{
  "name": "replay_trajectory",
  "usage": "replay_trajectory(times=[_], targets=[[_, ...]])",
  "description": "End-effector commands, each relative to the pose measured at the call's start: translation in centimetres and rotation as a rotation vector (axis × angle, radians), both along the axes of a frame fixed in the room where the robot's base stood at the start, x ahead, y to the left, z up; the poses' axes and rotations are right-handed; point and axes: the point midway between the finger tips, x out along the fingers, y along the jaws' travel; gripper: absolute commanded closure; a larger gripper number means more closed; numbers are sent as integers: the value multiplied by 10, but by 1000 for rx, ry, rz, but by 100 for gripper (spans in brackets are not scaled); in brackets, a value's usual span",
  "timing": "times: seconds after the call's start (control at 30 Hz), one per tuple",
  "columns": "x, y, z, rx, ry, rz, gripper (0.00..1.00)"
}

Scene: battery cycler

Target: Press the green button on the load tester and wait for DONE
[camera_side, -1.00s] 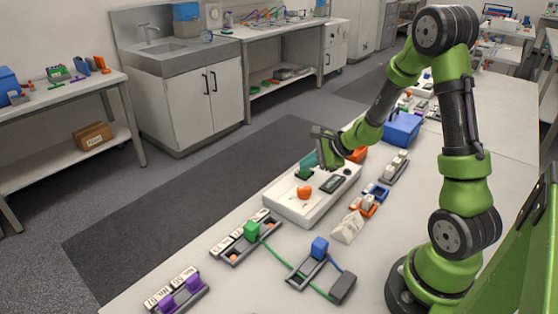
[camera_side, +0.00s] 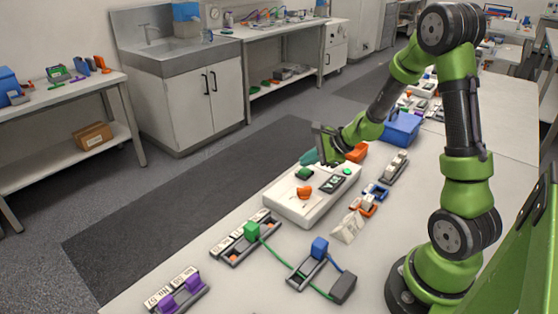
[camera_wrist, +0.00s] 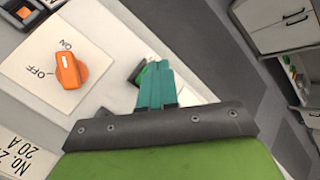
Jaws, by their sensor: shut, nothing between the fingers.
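The load tester (camera_side: 284,193) is a low white box on the bench, with an orange ON/OFF knob (camera_side: 304,192), also close in the wrist view (camera_wrist: 68,70). Its green button (camera_side: 304,172) sits at the far left of its top; in the wrist view the green button (camera_wrist: 148,70) is partly hidden behind my fingers. The small display (camera_side: 332,183) shows light marks too small to read. A lamp (camera_side: 347,171) beside it glows green. My gripper (camera_side: 308,157) has its teal fingers shut and empty, just above the button; they also show in the wrist view (camera_wrist: 156,68).
A blue bin (camera_side: 402,130) and an orange bin (camera_side: 357,153) stand behind the tester. Small trays (camera_side: 372,192) and a whitish block (camera_side: 347,229) lie to its right. A numbered tray with a green clip (camera_side: 251,231) and a purple-clipped tray (camera_side: 178,292) lie in front.

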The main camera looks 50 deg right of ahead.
Motion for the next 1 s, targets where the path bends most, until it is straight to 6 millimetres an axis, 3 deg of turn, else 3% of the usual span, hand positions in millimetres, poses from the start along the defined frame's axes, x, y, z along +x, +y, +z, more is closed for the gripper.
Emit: replay_trajectory(times=[0.43,0.8,1.0], targets=[[0,0,6,-1,-2,1,100],[1,0,42,-3,-4,3,100],[0,0,52,-2,-1,2,100]])
